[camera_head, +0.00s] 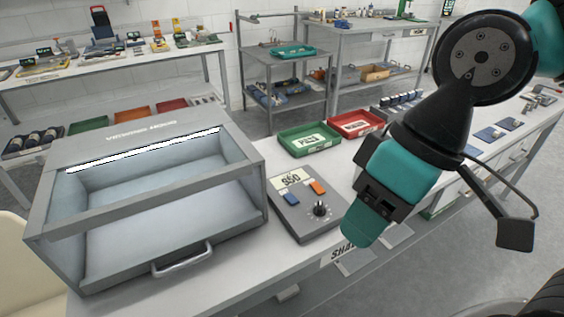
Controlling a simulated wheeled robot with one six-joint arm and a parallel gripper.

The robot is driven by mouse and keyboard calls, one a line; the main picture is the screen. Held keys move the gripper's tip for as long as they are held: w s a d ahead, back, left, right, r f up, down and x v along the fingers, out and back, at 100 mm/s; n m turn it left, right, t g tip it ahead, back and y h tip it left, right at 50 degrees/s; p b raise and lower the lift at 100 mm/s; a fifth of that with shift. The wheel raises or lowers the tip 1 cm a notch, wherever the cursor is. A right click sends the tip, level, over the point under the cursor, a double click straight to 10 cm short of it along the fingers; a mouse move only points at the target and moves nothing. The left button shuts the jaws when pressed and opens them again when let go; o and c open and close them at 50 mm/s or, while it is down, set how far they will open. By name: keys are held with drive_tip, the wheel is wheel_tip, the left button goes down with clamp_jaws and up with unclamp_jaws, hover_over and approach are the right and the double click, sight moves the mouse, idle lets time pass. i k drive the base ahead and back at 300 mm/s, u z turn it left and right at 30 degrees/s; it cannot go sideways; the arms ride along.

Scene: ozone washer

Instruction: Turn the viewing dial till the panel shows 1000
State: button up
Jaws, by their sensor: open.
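The control box (305,228) stands on the bench, right of the glass-fronted viewing cabinet (60,240). The viewing dial (319,209) is a small black knob with a light pointer mark on the lower right of the box top. The display panel (291,179) at the back of the box shows a three-digit number ending in 50; its first digit is hard to read. My gripper (370,208) is above and right of the dial, pointing down and left. It is open and apart from the dial; its fingertips are partly hidden by its teal and black housing.
A blue button (292,198) and an orange button (317,187) flank the panel and dial. A green tray (308,139) and a red tray (355,124) lie behind the box. The cabinet handle (183,259) juts out at the front.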

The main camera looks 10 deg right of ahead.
sight(320, 210)
drive_tip(key=u, duration=0.55)
drive_tip(key=k, duration=0.65)
drive_tip(key=u, duration=0.8)
drive_tip(key=i, duration=1.2)
drive_tip(key=z, duration=0.9)
